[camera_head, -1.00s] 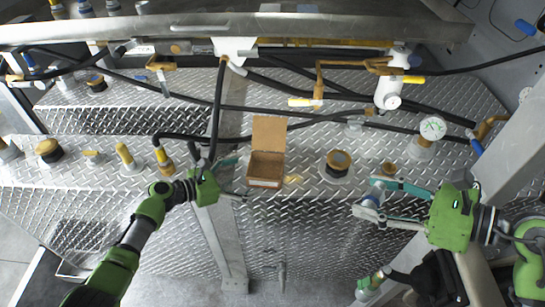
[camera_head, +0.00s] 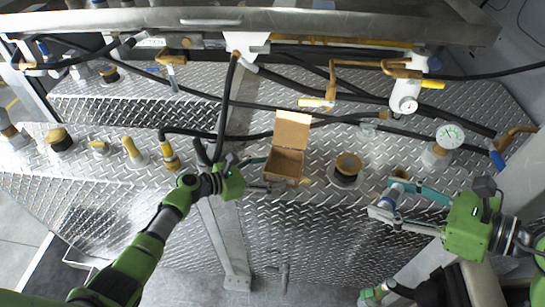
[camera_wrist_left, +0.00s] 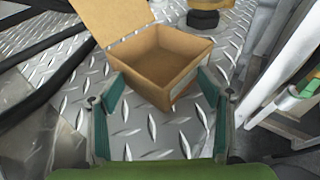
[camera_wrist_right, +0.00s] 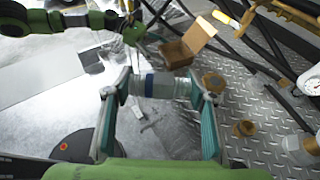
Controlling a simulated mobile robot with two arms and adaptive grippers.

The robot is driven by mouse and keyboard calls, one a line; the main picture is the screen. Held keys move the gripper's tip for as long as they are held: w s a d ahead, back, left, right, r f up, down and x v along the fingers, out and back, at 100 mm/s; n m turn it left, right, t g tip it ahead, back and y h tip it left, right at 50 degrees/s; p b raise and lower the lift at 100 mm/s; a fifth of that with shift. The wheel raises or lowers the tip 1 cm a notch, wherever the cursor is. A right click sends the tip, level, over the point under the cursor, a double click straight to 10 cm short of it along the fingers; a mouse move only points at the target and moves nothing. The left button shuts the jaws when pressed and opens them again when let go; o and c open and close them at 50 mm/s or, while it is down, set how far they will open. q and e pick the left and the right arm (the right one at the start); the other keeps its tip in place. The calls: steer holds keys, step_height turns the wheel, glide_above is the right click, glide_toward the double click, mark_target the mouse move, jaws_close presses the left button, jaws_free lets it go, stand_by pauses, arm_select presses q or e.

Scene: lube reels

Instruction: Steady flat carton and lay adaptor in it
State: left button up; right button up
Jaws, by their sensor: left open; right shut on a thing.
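The flat carton (camera_head: 284,163) is an open brown box with its lid raised at the back, standing on the diamond-plate deck. It also shows in the left wrist view (camera_wrist_left: 160,62) and the right wrist view (camera_wrist_right: 180,52). My left gripper (camera_head: 268,173) is open at the carton's left side; in the left wrist view its fingertips are spread at the near corner. The adaptor (camera_wrist_right: 160,86), a pale cylinder with a blue band, is between the fingers of my right gripper (camera_wrist_right: 161,90), which is shut on it. In the head view the adaptor (camera_head: 391,197) is right of the carton, apart from it.
A brown-capped fitting (camera_head: 347,168) stands just right of the carton. A pressure gauge (camera_head: 449,136) is further right. Black hoses (camera_head: 226,105) run behind and left of the carton. The deck's front edge is close in front.

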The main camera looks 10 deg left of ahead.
arm_select(q)
steer(key=shift+w+a+f, duration=0.1)
steer(key=shift+a, duration=0.05)
jaws_close()
steer(key=shift+c, duration=0.5)
jaws_free()
